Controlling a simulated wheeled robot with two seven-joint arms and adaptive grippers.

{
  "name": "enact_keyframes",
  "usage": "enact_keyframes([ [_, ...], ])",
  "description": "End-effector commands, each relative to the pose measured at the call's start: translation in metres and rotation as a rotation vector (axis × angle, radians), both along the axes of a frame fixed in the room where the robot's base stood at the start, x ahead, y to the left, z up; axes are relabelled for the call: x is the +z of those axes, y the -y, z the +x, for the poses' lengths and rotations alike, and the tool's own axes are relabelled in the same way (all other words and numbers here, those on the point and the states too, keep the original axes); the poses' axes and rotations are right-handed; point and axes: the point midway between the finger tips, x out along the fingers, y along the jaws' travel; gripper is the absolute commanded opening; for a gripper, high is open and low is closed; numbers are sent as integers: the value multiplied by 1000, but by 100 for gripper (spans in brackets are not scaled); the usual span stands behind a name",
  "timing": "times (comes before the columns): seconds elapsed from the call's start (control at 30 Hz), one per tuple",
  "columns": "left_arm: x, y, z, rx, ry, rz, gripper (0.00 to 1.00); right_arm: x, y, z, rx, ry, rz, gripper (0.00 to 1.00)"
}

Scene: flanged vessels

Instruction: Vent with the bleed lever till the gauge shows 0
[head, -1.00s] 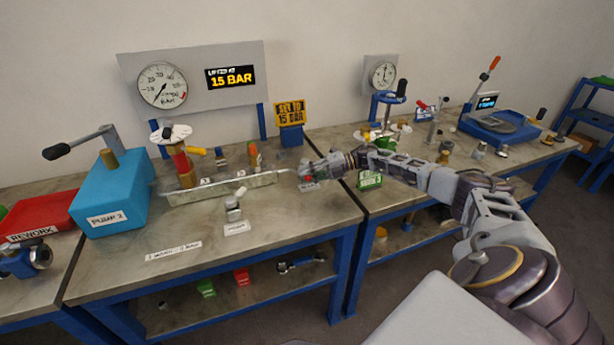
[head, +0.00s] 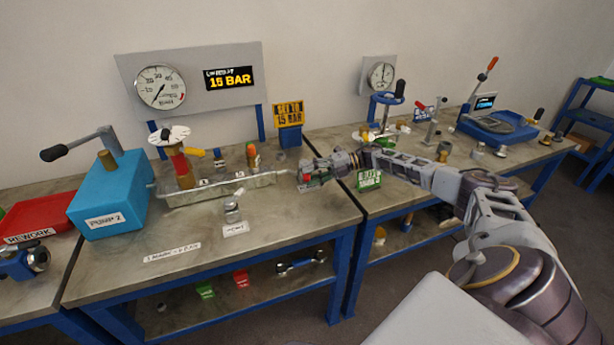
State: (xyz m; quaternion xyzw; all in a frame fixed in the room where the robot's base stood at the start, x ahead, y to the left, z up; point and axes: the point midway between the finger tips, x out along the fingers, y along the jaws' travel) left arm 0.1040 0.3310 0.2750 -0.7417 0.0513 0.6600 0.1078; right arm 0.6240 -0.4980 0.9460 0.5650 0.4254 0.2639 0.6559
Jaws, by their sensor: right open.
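The round gauge (head: 160,88) hangs on a grey panel at the back left; its needle points down-left, and its exact reading is too small to tell. A lever with a yellow grip (head: 195,152) sticks out to the right from the brass and red fitting (head: 181,167) on the bench. I cannot tell for sure that it is the bleed lever. My right gripper (head: 304,177) is open beyond the right end of the metal tray, well apart from that lever. Small red and green parts show at its fingers; I cannot tell what they belong to. My left gripper is not in view.
A display (head: 230,79) reads 15 BAR. The blue pump box (head: 110,195) stands left, beside a red rework tray (head: 40,209). The metal tray (head: 222,190) holds several fittings. A small valve (head: 232,209) stands in front.

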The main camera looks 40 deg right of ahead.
Motion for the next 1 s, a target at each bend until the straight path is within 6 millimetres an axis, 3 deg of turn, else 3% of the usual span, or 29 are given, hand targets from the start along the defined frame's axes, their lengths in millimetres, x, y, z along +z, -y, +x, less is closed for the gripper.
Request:
enact_keyframes([
  [0.4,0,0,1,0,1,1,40,13,40,-23,-2,1,1,44],
  [0.83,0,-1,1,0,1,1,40,14,45,-27,0,1,1,44],
  [1.0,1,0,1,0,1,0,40,16,45,-27,0,1,2,22],
])
